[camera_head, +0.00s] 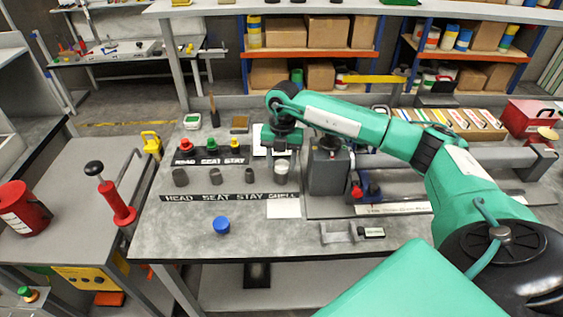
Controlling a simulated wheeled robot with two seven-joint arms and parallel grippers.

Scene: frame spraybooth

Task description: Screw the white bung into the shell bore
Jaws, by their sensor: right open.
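The white bung (281,165) shows as a small pale shape directly below my right gripper (281,150). It is at the top of the short grey piece above the SHELL label, at the right end of the front row. The bore is hidden, and I cannot tell how deep the bung sits or whether it is level. My right gripper is open, pointing down just over the bung; I cannot tell whether its fingers touch it. My left gripper is not in view.
Grey pieces (180,177) stand behind the front label strip (230,197). Red (185,145), green (211,144) and yellow (235,144) bungs stand behind. A blue piece (221,225) sits near the front edge. A grey block (329,170) stands close right of my gripper.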

